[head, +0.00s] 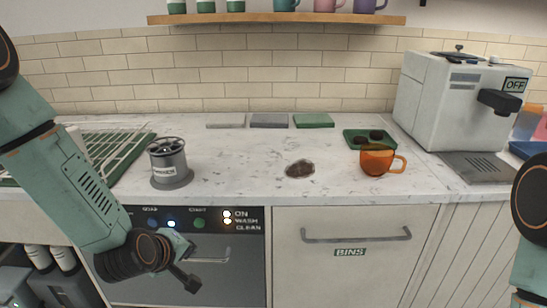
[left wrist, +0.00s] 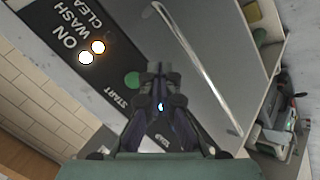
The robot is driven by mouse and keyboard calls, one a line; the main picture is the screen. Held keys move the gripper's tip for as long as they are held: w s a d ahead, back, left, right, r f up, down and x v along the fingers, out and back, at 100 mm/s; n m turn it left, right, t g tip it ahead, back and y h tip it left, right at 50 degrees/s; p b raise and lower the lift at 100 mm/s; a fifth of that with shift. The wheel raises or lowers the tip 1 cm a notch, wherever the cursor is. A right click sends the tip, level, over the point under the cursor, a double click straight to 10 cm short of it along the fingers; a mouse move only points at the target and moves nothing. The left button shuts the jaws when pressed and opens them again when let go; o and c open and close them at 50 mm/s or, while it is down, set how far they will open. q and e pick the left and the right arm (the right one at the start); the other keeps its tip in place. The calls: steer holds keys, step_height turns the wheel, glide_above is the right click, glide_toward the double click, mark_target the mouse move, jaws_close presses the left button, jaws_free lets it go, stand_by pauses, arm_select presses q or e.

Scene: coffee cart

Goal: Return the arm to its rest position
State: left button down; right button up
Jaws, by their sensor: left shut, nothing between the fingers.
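My left arm (head: 75,175) comes in from the left in the head view and reaches down in front of the counter. My left gripper (head: 191,280) is shut and empty, in front of the dishwasher door (head: 235,260), below its control panel. In the left wrist view the closed fingers (left wrist: 160,90) show against the dishwasher front, close to the green START button (left wrist: 132,79). Part of my right arm (head: 535,230) shows at the right edge; its gripper is out of view.
A wire rack (head: 115,150) lies at left. The BINS drawer (head: 350,275) is closed.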

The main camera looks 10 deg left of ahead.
arm_select(q)
steer(key=s+d+f+m+g, duration=0.2)
steer(key=s+f+m+g, duration=0.1)
steer(key=s, duration=0.7)
steer(key=s+d+f+m+g, duration=0.3)
steer(key=s+f+m, duration=0.2)
steer(key=s, duration=0.5)
steer(key=s+d+f+m+g, duration=0.2)
steer(key=s+f+m+g, duration=0.1)
steer(key=s+f, duration=0.4)
steer(key=s+m, duration=0.1)
steer(key=s, duration=0.2)
steer(key=shift+d+f, duration=0.35)
steer(key=shift+f, duration=0.05)
